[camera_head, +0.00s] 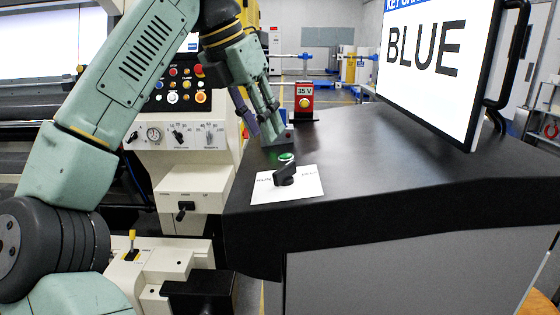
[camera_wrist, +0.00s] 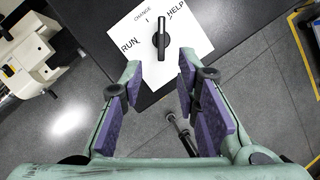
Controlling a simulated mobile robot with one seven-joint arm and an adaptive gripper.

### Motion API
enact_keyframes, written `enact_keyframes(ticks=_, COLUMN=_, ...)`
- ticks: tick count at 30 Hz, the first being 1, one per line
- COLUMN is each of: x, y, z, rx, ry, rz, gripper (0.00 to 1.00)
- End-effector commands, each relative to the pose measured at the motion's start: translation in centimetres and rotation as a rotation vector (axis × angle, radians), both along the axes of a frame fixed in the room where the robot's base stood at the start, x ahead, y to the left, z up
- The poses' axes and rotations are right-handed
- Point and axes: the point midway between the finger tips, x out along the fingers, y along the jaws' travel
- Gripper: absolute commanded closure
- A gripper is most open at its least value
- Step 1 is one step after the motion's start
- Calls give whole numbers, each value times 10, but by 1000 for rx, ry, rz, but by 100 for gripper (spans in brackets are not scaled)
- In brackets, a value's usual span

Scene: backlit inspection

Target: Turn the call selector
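The call selector (camera_wrist: 161,40) is a black knob on a white plate (camera_wrist: 188,42) marked RUN, CHANGE and HELP. In the wrist view its handle stands nearly upright, its top end between the CHANGE and HELP marks. In the head view the selector (camera_head: 285,174) sits at the near left edge of the black counter. My gripper (camera_wrist: 159,66) is open and empty, with its fingertips apart on either side of the space just below the knob in the wrist view. In the head view my gripper (camera_head: 268,134) is behind the selector, and I see no contact.
A green-lit button (camera_head: 286,157) is just behind the selector. A monitor (camera_head: 430,65) reading BLUE stands on the counter (camera_head: 385,165) at right. A red-and-yellow 35 V box (camera_head: 304,100) is farther back. A machine control panel (camera_head: 180,135) is at left. The middle of the counter is clear.

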Motion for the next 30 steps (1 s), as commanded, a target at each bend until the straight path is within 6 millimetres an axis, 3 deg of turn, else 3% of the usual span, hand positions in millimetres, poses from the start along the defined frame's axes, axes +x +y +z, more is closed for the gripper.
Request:
enact_keyframes(ticks=9, x=13, y=-21, z=-54, rx=-5, ry=0, rz=-8, gripper=71)
enact_keyframes(ticks=15, x=19, y=-30, z=-79, rx=-6, ry=-1, rz=-9, gripper=71)
enact_keyframes(ticks=28, x=22, y=-34, z=-90, rx=-6, ry=-2, rz=-7, gripper=71)
enact_keyframes(ticks=30, x=22, y=-34, z=-89, rx=-6, ry=-2, rz=-7, gripper=76)
